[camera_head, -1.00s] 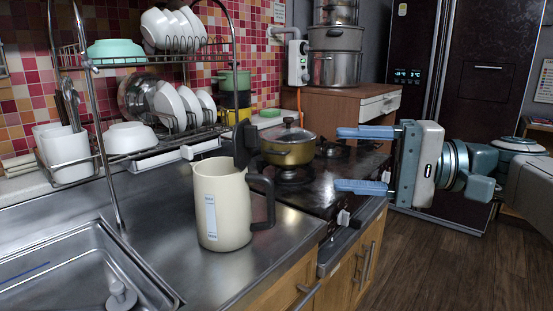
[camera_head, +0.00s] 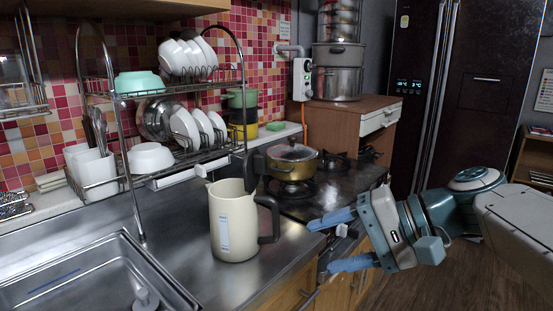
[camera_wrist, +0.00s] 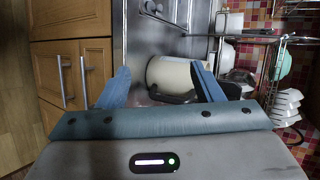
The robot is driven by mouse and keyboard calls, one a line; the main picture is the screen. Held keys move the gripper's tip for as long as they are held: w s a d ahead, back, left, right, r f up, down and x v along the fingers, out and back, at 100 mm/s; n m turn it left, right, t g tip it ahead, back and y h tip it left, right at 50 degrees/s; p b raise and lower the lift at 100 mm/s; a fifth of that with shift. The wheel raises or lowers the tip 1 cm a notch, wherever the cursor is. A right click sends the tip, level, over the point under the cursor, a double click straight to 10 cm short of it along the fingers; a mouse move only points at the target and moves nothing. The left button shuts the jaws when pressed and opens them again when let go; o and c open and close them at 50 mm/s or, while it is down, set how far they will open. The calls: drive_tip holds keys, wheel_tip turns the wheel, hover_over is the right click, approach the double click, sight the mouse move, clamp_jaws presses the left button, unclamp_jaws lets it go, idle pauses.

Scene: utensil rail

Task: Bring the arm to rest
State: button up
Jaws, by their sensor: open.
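My gripper (camera_head: 336,242) is open and empty in the head view, its two blue fingers apart and pointing left. It is by the front edge of the counter and stove, to the right of the cream kettle. In the wrist view the two fingers of my gripper (camera_wrist: 160,88) are spread wide. The cream kettle (camera_head: 233,225) with its dark handle stands upright on the steel counter. The kettle also shows in the wrist view (camera_wrist: 168,72), beyond and between the fingers, partly hidden by the right finger.
A pot with a lid (camera_head: 292,162) sits on the stove (camera_head: 335,195). A dish rack (camera_head: 165,165) with bowls and plates stands behind the sink (camera_head: 85,280). Wooden cabinet doors are below the counter. The floor (camera_head: 385,285) at the right is free.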

drive_tip(key=s+d+f+n+h+p, duration=0.2)
drive_tip(key=s+d+n+h+p, duration=0.2)
drive_tip(key=h+p, duration=0.7)
drive_tip(key=s+d+p, duration=0.1)
drive_tip(key=d+p, duration=0.1)
drive_tip(key=p, duration=0.2)
drive_tip(key=shift+s+g+h+p, duration=0.3)
drive_tip(key=shift+s+h+p, duration=0.05)
drive_tip(key=shift+s+h, duration=0.05)
drive_tip(key=shift+f, duration=0.1)
idle(1.0)
